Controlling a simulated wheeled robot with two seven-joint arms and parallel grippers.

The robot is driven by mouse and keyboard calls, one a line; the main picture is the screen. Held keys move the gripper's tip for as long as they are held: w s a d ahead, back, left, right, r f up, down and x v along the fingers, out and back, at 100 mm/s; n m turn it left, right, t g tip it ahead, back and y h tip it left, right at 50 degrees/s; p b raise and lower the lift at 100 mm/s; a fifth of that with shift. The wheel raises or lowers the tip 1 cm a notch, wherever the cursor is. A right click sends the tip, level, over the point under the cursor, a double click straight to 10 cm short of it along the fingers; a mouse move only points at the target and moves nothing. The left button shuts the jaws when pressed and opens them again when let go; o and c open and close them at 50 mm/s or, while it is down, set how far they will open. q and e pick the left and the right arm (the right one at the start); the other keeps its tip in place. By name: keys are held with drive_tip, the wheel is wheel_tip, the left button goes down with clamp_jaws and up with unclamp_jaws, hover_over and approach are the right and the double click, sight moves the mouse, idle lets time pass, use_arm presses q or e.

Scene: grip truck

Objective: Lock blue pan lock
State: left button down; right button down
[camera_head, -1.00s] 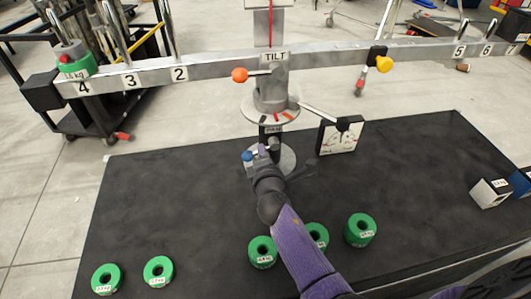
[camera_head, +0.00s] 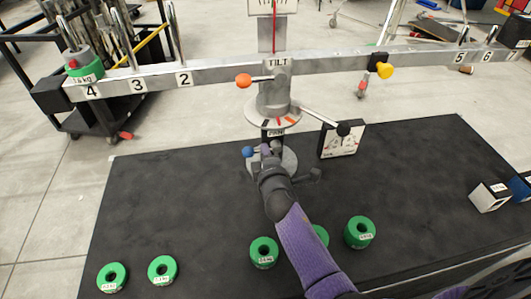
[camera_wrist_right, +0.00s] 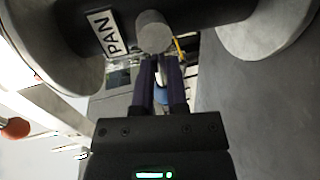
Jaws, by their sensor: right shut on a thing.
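The blue pan lock shows in the head view as a blue knob (camera_head: 247,152) on a short bar at the left of the stand's post, beside the PAN label (camera_head: 275,133). My right gripper (camera_head: 267,150) is at the post, right of the knob, with its purple fingers shut on the lock's bar. In the wrist view the fingers (camera_wrist_right: 160,76) are close together below the round grey end of the lock shaft (camera_wrist_right: 154,33), with a bit of blue between them. The fingers hide most of the bar. My left gripper is out of view.
Several green weights (camera_head: 263,252) lie on the black table top (camera_head: 200,215).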

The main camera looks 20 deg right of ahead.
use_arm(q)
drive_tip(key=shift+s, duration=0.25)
use_arm(e)
drive_tip(key=shift+f, duration=0.1)
drive_tip(key=c, duration=0.6)
unclamp_jaws()
drive_tip(key=shift+c, duration=0.2)
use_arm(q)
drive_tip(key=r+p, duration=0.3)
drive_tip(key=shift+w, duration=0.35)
use_arm(e)
drive_tip(key=v, duration=1)
